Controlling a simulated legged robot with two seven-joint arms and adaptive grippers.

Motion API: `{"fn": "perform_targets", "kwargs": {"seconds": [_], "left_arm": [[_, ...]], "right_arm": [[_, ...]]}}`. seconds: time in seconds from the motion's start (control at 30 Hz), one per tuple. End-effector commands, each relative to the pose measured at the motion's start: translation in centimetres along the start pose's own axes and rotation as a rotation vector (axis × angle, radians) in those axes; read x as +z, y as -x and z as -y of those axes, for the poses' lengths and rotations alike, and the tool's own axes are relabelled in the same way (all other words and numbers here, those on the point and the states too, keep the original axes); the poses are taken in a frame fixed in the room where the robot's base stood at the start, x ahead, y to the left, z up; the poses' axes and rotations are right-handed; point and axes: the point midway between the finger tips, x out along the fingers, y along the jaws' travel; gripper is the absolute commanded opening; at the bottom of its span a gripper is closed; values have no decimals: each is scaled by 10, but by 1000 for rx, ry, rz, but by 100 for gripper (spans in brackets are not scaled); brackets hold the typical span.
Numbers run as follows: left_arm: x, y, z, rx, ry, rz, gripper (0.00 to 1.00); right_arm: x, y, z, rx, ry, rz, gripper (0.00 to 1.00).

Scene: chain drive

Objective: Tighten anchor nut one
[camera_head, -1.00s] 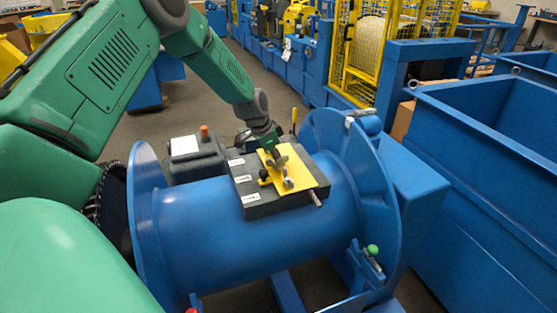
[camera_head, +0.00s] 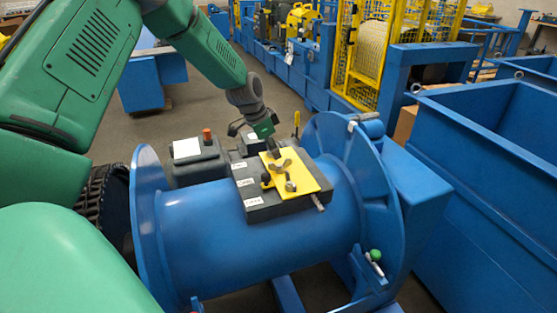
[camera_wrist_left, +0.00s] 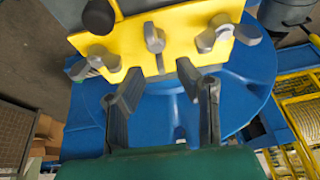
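A yellow plate (camera_head: 312,178) lies on a dark box (camera_head: 268,210) on top of the blue drum (camera_head: 250,238). Grey wing nuts sit on the plate: one in the middle (camera_head: 281,167), one nearer the front (camera_head: 290,186). The left wrist view shows grey wing-shaped pieces at left (camera_wrist_left: 97,62) and right (camera_wrist_left: 215,35), and a grey stud between them (camera_wrist_left: 154,38). I cannot tell which is anchor nut one. My left gripper (camera_head: 274,151) is just behind and above the plate's back edge. In its wrist view (camera_wrist_left: 160,78) the fingers are apart with nothing held. My right gripper is out of view.
A black knob (camera_head: 266,179) stands at the plate's left edge. White labels line the box's left side. The drum's round flanges (camera_head: 150,225) rise at both ends. A green-knobbed lever (camera_head: 375,255) is at the right flange. A large blue bin (camera_head: 500,170) stands at right.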

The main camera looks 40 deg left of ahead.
Motion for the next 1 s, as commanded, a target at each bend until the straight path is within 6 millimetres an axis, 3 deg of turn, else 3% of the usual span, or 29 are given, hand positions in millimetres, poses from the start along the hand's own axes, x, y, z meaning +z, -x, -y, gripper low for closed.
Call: {"fn": "perform_targets", "kwargs": {"seconds": [0.1,0.33,1.0], "left_arm": [[-1,27,1,-1,0,-4,29],[1,57,2,1,1,0,29],[1,64,2,0,1,0,29]], "right_arm": [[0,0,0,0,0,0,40],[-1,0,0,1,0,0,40],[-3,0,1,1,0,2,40]]}}
